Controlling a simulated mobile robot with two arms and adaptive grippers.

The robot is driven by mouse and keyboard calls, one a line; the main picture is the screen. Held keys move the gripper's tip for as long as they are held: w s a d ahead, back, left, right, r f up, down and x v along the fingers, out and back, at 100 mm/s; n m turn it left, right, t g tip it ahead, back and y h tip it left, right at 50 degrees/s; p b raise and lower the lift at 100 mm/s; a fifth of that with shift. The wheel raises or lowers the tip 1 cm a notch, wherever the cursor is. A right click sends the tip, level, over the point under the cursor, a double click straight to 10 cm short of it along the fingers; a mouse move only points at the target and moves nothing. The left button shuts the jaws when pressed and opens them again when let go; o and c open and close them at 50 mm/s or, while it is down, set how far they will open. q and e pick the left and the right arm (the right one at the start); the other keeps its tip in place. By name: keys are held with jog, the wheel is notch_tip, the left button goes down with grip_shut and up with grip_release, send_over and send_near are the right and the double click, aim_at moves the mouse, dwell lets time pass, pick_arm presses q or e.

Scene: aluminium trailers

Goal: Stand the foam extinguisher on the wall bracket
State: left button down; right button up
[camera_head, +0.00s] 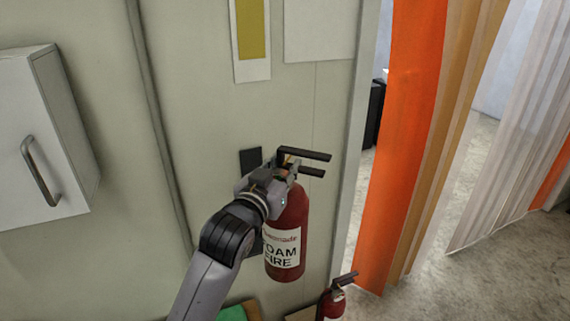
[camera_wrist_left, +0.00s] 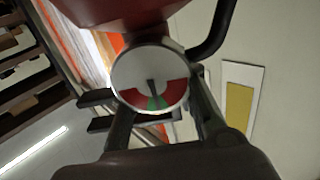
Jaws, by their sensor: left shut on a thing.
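The foam extinguisher (camera_head: 286,238) is a red cylinder with a white label and a black handle. In the head view it hangs upright in front of the pale wall. My left gripper (camera_head: 283,172) is shut on its neck, just below the handle. In the left wrist view the round pressure gauge (camera_wrist_left: 150,78) and the red body (camera_wrist_left: 112,12) show close up between my left fingers (camera_wrist_left: 158,125). The wall bracket (camera_head: 251,160) shows as a dark plate behind the gripper; its lower part is mostly hidden by the arm and extinguisher. My right gripper is out of view.
A second red extinguisher (camera_head: 333,300) stands low at the bottom edge, right of the held one. A white wall cabinet (camera_head: 40,140) is at left. Orange and clear strip curtains (camera_head: 405,130) hang in the doorway at right. A green item (camera_head: 232,313) lies at the bottom.

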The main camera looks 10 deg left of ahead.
pick_arm(q)
jog(key=w+a+f+b, duration=0.2)
jog(key=w+a, duration=0.3)
jog(key=w, duration=0.3)
jog(key=w+a+f+b, duration=0.2)
jog(key=w+a+f, duration=0.1)
jog(key=w+a, duration=0.3)
jog(key=shift+w, duration=1.1)
dwell(0.8)
jog(key=shift+f, duration=0.15)
jog(key=c, duration=1.7)
grip_release()
jog(key=o, duration=0.4)
jog(key=shift+s+d+f, duration=0.1)
jog(key=shift+s+f, duration=0.05)
jog(key=shift+s, duration=0.2)
jog(key=shift+o, duration=0.4)
jog(key=shift+w+f, duration=0.15)
